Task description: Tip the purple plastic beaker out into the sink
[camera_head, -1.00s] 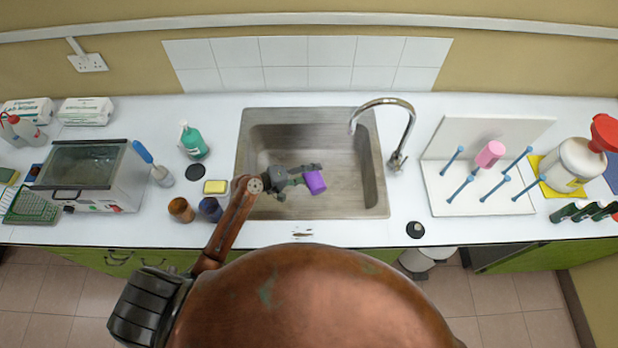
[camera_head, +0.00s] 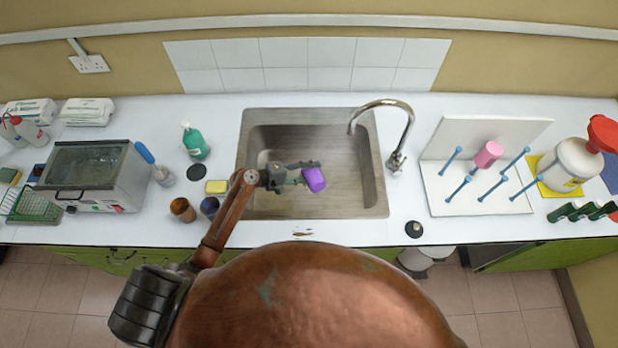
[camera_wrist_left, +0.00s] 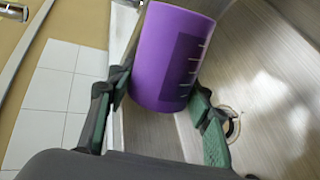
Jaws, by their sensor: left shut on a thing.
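The purple plastic beaker (camera_head: 314,179) is held over the sink (camera_head: 262,206) by my left gripper (camera_head: 306,172), which is shut on its side. In the head view the beaker is tilted. The left wrist view shows the purple beaker (camera_wrist_left: 170,58) between the green-padded fingers of my left gripper (camera_wrist_left: 155,115), with pale graduation marks on its wall. Its inside is hidden, so I cannot tell whether it holds liquid. The sink basin (camera_wrist_left: 265,110) and its drain show beyond it. My right gripper is not in view.
A chrome tap (camera_head: 400,130) arches over the sink's right side. A drying rack (camera_head: 470,200) stands to the right.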

